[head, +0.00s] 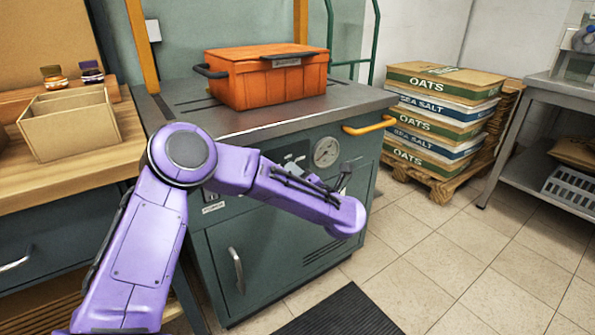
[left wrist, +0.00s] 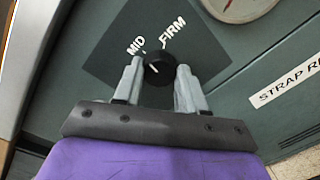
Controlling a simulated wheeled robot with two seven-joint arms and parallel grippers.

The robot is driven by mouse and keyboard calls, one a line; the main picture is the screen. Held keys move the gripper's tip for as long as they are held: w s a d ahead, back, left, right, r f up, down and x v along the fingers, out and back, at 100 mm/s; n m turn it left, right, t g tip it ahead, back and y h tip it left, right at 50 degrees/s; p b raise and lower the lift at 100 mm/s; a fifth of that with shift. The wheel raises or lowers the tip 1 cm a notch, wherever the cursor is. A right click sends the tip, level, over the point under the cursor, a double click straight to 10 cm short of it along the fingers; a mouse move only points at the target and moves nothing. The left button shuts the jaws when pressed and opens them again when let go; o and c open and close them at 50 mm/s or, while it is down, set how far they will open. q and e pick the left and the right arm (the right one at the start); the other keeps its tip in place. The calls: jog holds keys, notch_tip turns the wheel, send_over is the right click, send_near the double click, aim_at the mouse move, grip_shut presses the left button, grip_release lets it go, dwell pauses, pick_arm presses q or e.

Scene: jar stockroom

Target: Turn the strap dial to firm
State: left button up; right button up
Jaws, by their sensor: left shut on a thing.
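The strap dial (left wrist: 158,72) is a small black round knob on a dark plate of the machine's front panel. In the left wrist view it sits between the two grey fingers of my left gripper (left wrist: 155,76), which is shut on it. The printed words MID (left wrist: 136,45) and FIRM (left wrist: 173,32) show above the knob, MID to the left and FIRM to the right. A small pale mark shows on the knob, but I cannot tell exactly which setting it points to. In the head view my purple left arm hides the dial. My right gripper is out of view.
The green machine (head: 290,262) carries an orange crate (head: 268,82) on top. A gauge (head: 326,152) and a yellow handle (head: 369,126) are near my arm. A bench with an open box (head: 70,128) stands left. Stacked sacks (head: 440,108) stand right, beyond clear floor.

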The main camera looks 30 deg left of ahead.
pick_arm(q)
jog(key=shift+m+g+p, duration=0.5)
jog(key=shift+m+p, duration=4.6)
jog(key=shift+p, duration=0.75)
jog(key=shift+f, duration=0.15)
jog(key=o, duration=1.1)
jog(key=shift+c, duration=0.2)
jog(key=v, duration=1)
jog(key=shift+d+r+p, duration=0.2)
jog(key=shift+d+p, duration=0.1)
jog(key=shift+p, duration=0.15)
